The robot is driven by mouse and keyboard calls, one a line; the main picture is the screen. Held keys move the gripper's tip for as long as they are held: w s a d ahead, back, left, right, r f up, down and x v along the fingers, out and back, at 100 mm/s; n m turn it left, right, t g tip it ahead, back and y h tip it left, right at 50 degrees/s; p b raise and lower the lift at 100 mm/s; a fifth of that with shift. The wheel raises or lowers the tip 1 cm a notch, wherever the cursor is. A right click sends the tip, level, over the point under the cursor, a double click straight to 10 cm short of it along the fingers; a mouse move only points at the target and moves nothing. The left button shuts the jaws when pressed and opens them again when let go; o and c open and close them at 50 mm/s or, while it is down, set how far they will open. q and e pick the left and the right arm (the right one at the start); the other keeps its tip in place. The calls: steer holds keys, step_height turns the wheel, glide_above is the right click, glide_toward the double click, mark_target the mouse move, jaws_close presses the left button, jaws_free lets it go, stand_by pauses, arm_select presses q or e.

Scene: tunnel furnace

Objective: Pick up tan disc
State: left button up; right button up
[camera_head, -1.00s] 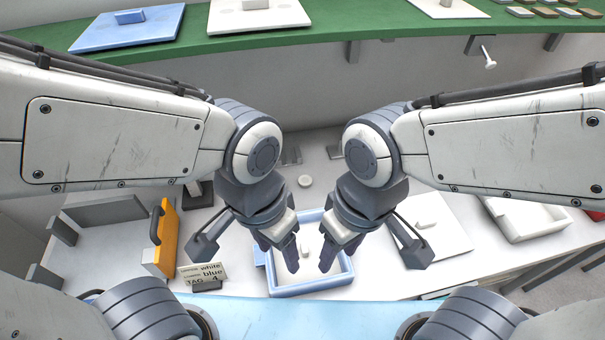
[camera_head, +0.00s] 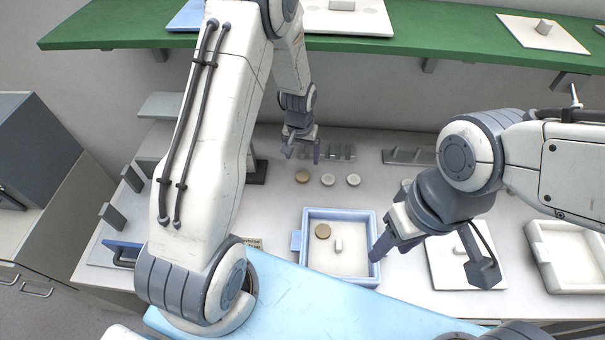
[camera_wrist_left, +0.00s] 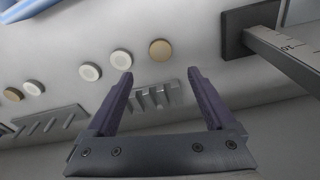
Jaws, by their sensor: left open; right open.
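A tan disc (camera_head: 302,176) lies on the white worktop at the left end of a short row with two white discs (camera_head: 328,180). In the left wrist view this tan disc (camera_wrist_left: 160,50) is just beyond and between my fingertips. My left gripper (camera_head: 302,153) is open and empty, above the worktop behind the disc; its fingers also show in the left wrist view (camera_wrist_left: 160,75). A second tan disc (camera_head: 322,231) lies inside the blue-rimmed tray (camera_head: 340,213). My right gripper (camera_head: 392,246) is open at the tray's right side, with nothing seen between its fingers.
A grey slotted rack (camera_head: 342,152) stands behind the discs. A dark block with a ruler-like bar (camera_wrist_left: 270,38) is near the tan disc. A green shelf (camera_head: 130,35) overhangs the back. A white tray (camera_head: 570,255) and a white lidded plate (camera_head: 440,265) are at right.

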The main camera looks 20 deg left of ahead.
arm_select(q)
steer(key=p, duration=0.1)
glide_above(303, 176)
steer(key=f, duration=0.4)
steer(key=shift+s+f, duration=0.35)
steer(key=shift+s, duration=0.05)
steer(key=shift+f+p, duration=0.55)
steer(key=shift+p, duration=0.15)
step_height(303, 176, down, 3)
steer(key=shift+w+f+p, duration=0.1)
steer(key=shift+w+p, duration=0.05)
steer(key=shift+p, duration=0.6)
steer(key=shift+w+f, duration=0.1)
steer(key=shift+f, duration=0.35)
jaws_close()
steer(key=shift+r, duration=0.1)
